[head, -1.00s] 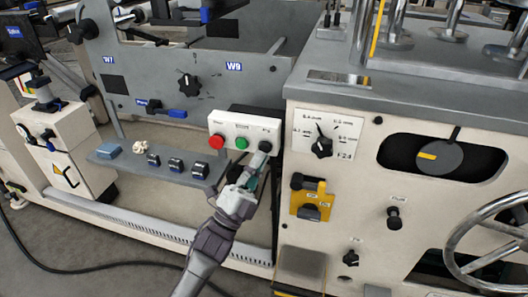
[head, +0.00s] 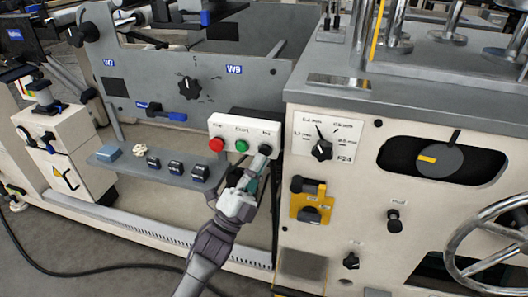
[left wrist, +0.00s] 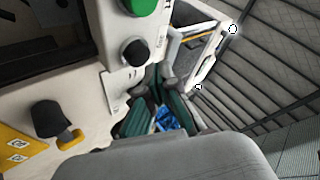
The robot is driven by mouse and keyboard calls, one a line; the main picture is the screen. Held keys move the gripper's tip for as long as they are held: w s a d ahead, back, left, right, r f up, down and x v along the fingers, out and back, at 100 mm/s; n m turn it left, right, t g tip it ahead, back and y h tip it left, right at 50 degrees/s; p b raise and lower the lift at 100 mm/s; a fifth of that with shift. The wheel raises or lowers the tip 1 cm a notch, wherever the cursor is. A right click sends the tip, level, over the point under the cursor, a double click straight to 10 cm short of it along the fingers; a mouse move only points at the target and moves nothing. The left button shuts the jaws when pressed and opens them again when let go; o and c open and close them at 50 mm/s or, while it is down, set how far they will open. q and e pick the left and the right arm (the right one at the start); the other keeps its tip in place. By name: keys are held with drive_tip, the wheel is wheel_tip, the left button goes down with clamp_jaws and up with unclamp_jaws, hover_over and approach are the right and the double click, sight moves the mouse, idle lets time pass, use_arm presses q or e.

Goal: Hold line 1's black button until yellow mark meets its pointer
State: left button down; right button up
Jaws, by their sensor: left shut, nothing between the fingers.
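The white button box (head: 231,151) carries a red, a green and a black button (head: 265,149). The black button also shows in the left wrist view (left wrist: 133,51). My left gripper (head: 259,166) is shut and empty, its tips right at the lower edge of the black button; I cannot tell whether they press it. The dark disc (head: 445,163) in the machine's window at right bears a yellow mark (head: 427,160) on its left side. The black pointer (head: 455,137) is above, near the disc's top, so mark and pointer are apart. My right gripper is not in view.
A green button (head: 241,146) and a red button (head: 216,144) sit left of the black one. A yellow latch (head: 310,203) and a dial (head: 321,150) are on the panel to the right. A shelf (head: 130,162) with small items lies left of my arm.

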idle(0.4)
use_arm(q)
drive_tip(key=shift+w+d, duration=0.15)
drive_tip(key=shift+w, duration=0.25)
drive_tip(key=shift+w+d+b, duration=0.15)
drive_tip(key=shift+w+b, duration=0.3)
drive_tip(key=shift+b, duration=0.15)
idle(0.4)
idle(3.7)
drive_tip(key=shift+s+a+p, duration=0.3)
drive_tip(key=shift+s+p, duration=0.25)
drive_tip(key=shift+s, duration=0.3)
